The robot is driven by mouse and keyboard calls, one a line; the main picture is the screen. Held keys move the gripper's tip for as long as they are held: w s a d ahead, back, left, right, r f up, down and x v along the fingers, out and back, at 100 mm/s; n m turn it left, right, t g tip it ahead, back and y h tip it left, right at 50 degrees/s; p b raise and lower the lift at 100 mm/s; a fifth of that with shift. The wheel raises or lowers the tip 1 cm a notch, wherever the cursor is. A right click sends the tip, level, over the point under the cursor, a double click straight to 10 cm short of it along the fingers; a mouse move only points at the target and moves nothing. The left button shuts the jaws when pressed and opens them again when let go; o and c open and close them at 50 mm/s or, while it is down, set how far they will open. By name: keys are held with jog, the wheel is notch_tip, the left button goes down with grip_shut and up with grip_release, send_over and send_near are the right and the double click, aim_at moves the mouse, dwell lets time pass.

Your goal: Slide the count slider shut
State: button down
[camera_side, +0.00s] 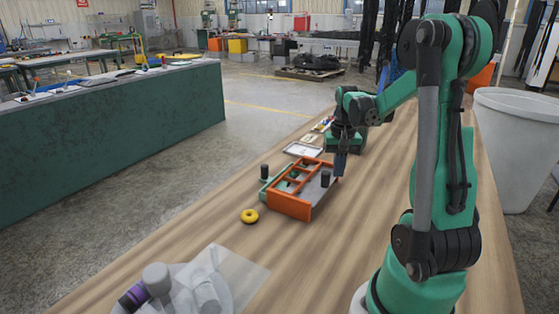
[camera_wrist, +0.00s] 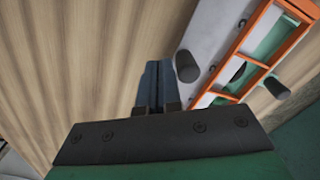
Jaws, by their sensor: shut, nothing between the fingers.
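An orange box (camera_side: 288,205) with divided compartments stands on the wooden table. A grey slider panel (camera_wrist: 205,28) with a dark round knob (camera_wrist: 187,67) projects from one side of the box; the knob also shows in the side view (camera_side: 325,179). A green panel with another dark knob (camera_side: 264,171) projects from the opposite side, and its knob shows in the wrist view (camera_wrist: 277,88). I see no label telling which is the count slider. My gripper (camera_side: 340,168) is shut and empty, pointing down beside the grey panel's knob. In the wrist view its fingers (camera_wrist: 153,88) lie just left of that knob; contact is unclear.
A yellow ring (camera_side: 249,217) lies on the table in front of the box. A white tray (camera_side: 303,149) and small items lie behind it. A clear sheet (camera_side: 240,282) with grey parts is at the front left. Bare table lies right of the box.

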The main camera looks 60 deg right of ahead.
aim_at(327, 172)
jog(key=shift+f, duration=0.7)
jog(key=shift+w, duration=0.3)
jog(key=shift+w, duration=1.4)
jog(key=shift+s, duration=0.25)
jog(key=shift+s, duration=0.25)
jog(key=shift+r, duration=3.55)
